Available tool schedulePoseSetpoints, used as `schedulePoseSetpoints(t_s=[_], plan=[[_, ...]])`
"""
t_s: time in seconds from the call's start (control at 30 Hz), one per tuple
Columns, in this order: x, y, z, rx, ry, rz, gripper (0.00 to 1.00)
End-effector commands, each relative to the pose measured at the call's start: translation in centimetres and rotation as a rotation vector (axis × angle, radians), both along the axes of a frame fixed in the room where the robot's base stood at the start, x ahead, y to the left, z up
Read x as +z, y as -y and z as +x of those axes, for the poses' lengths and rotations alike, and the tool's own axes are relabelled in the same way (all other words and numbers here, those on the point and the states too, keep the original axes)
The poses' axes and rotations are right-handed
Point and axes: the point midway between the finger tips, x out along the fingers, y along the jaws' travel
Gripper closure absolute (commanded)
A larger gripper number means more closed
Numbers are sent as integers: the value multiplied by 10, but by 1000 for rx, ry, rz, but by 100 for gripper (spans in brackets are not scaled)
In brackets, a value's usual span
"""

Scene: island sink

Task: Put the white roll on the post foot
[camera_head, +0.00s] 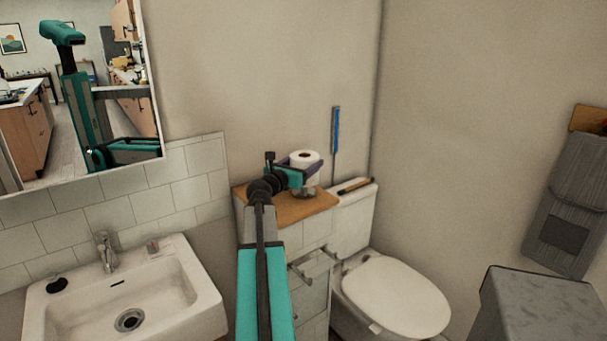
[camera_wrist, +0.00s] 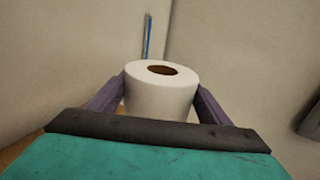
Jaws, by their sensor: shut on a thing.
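The white roll (camera_head: 305,157) is upright between the two purple fingers of my gripper (camera_head: 303,163), above the wooden top of the cabinet. In the wrist view the roll (camera_wrist: 160,92) sits with its brown core hole facing up, one finger on each side. My gripper (camera_wrist: 160,105) is shut on it. Just below the roll in the head view is a small greyish round piece (camera_head: 306,192) on the wooden top, perhaps the post foot. The roll and fingers partly hide it, and I cannot tell whether the roll touches it. No post shows clearly.
The wooden top (camera_head: 290,212) adjoins the toilet cistern (camera_head: 354,212), which bears a thin brown item (camera_head: 355,185). A blue upright strip (camera_head: 335,130) stands behind. The sink (camera_head: 125,300) is at left, the toilet (camera_head: 393,297) at right. Walls close off the back.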

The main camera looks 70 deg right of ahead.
Motion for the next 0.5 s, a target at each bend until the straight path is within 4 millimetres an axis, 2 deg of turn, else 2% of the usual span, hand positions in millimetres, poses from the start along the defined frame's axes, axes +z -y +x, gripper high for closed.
schedulePoseSetpoints(t_s=[0.33, 0.5], plan=[[-2, 0, 1, 1, 0, 0, 52], [-15, -1, 1, 1, -2, 1, 52]])
